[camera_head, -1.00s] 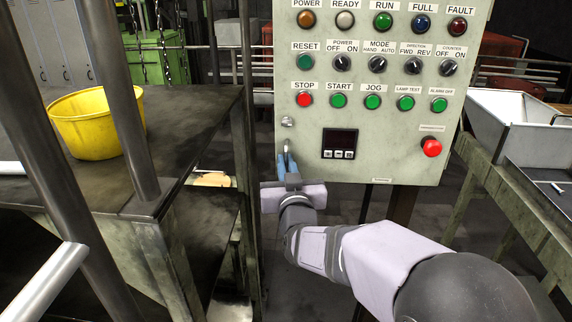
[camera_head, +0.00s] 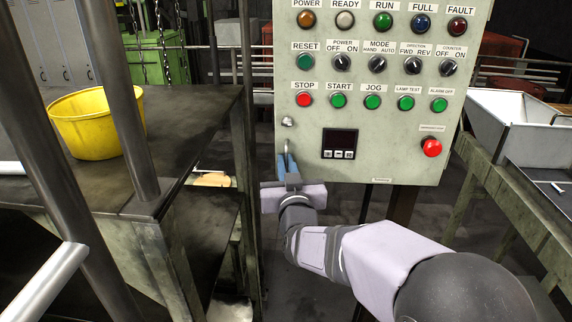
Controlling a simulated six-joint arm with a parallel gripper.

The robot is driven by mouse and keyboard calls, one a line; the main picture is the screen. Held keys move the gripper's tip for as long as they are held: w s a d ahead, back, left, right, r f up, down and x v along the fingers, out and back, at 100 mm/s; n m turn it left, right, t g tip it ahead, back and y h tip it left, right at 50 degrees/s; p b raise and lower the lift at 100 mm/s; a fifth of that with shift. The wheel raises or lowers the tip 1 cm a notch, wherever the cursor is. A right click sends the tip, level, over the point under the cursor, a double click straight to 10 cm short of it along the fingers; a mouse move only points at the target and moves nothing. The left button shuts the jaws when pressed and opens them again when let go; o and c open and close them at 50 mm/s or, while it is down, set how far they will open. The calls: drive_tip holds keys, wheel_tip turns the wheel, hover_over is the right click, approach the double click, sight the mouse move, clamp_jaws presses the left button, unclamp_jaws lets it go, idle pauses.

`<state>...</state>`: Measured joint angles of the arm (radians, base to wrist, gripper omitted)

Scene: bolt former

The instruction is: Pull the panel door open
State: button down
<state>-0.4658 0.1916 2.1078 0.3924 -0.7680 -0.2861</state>
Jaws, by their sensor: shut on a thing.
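The panel door (camera_head: 385,170) is the pale grey-green front of the control panel, with lamps, knobs and buttons on it. It looks shut, flush with its box as far as I can see. A small metal handle (camera_head: 286,147) stands at its lower left edge, below a round metal lock (camera_head: 288,121). My gripper (camera_head: 288,172) is at this handle, with its bluish fingers shut on it. The fingers hide the lower part of the handle.
A dark worktable (camera_head: 190,112) with a yellow bowl (camera_head: 96,122) stands close on the left, with metal posts in front. A grey chute (camera_head: 525,125) on a green frame stands at the right. A narrow gap of floor lies between the table and the panel.

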drive_tip(key=s+d+b, duration=0.1)
drive_tip(key=s+d, duration=0.1)
drive_tip(key=s, duration=0.8)
drive_tip(key=shift+d, duration=0.3)
drive_tip(key=c, duration=2.2)
unclamp_jaws()
